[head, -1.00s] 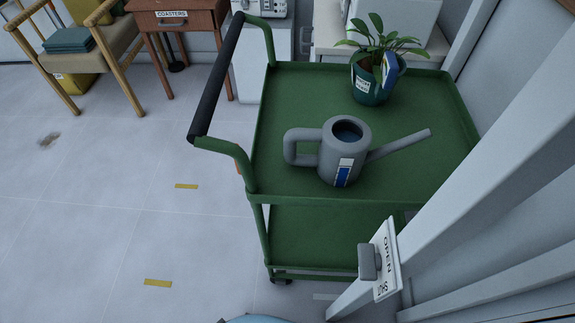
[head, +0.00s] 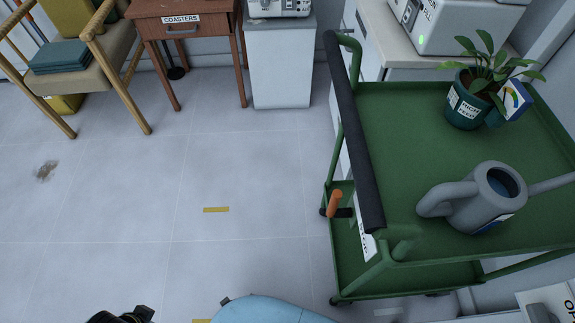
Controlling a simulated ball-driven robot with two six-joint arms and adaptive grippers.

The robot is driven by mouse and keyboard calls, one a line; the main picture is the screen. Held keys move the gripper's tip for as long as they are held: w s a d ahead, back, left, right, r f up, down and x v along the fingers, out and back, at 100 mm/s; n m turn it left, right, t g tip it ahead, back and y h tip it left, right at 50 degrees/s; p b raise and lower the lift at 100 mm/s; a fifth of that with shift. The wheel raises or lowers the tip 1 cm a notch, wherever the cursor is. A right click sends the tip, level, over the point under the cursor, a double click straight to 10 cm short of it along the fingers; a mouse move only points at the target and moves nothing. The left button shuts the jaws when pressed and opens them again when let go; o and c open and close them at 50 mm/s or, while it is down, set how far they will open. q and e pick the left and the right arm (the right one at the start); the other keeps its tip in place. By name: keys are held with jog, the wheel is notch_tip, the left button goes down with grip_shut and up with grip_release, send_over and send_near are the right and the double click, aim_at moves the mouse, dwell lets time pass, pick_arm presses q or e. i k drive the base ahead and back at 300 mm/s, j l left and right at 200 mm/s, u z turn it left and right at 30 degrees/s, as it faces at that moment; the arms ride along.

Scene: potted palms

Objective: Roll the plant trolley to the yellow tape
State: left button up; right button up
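The green two-tier plant trolley (head: 395,130) stands at the right, with its black push handle (head: 352,130) on the side facing left. A potted plant (head: 468,105) in a dark teal pot and a grey watering can (head: 485,200) stand upright on its top tray. Yellow tape (head: 216,210) lies on the floor to the left of the trolley. A second yellow strip (head: 202,321) is cut off by the bottom edge. A dark part at the bottom left (head: 120,316) may be my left gripper; its fingers are not shown. My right gripper is not in view.
A chair (head: 85,65), a brown COASTERS table (head: 180,30) and a white cabinet (head: 282,65) line the back. An orange lever (head: 334,203) sits by the trolley's handle end. The floor between is clear, with a brown stain (head: 46,171).

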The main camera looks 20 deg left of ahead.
aim_at(401, 145)
jog(key=j+z, duration=0.2)
jog(key=j, duration=0.65)
jog(key=j+z, duration=0.2)
jog(key=j, duration=0.7)
jog(key=k+j+z, duration=0.2)
jog(key=j, duration=0.65)
jog(key=i, duration=0.1)
